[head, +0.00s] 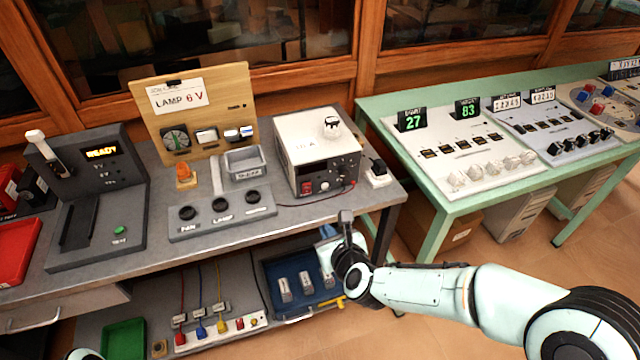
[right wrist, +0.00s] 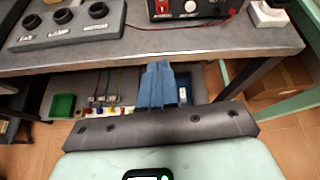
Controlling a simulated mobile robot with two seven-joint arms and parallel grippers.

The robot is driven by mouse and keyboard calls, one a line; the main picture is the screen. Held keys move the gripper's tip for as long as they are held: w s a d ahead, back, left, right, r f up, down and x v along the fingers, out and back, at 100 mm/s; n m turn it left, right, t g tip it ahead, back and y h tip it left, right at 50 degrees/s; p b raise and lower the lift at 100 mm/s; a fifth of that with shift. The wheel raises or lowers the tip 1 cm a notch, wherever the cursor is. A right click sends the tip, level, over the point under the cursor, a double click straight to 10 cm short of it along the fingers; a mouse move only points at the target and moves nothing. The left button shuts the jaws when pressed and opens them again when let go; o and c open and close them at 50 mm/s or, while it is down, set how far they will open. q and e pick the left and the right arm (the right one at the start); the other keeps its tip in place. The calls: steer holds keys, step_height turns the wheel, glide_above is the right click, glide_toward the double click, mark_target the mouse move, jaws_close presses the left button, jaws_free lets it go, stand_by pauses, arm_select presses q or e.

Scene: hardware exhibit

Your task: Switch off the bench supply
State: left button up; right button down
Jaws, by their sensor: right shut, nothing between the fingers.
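The bench supply (head: 312,140) is a box with a white top and a black front panel, standing at the right end of the grey bench. A red switch (head: 306,187) sits low on the left of its front. In the right wrist view the lower front of the supply (right wrist: 195,10) shows at the top edge, with the red switch (right wrist: 162,6). My right gripper (head: 329,233) is in front of the bench's front edge, below and apart from the supply. Its blue fingers (right wrist: 157,84) are together and empty. My left gripper is not in view.
A lower shelf holds a blue tray (head: 268,274). A green table (head: 440,215) stands to the right.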

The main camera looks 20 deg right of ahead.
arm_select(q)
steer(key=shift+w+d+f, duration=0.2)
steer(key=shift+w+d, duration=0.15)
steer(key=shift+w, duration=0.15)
arm_select(e)
steer(key=shift+w+d+r+m, duration=0.2)
steer(key=shift+w+r+m, duration=0.1)
steer(key=shift+r, duration=0.2)
steer(key=shift+w+d+r+m, duration=0.15)
steer(key=shift+r+m, duration=0.15)
steer(key=shift+r, duration=0.15)
steer(key=p, duration=0.2)
glide_toward(307, 187)
steer(key=w+f, duration=0.3)
steer(key=shift+w+a+f, duration=0.1)
steer(key=shift+w+f, duration=0.1)
steer(key=shift+w, duration=0.1)
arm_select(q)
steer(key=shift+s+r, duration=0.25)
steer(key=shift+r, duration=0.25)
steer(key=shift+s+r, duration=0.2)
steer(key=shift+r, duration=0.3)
arm_select(e)
steer(key=shift+w+r, duration=0.15)
steer(key=shift+w, duration=0.65)
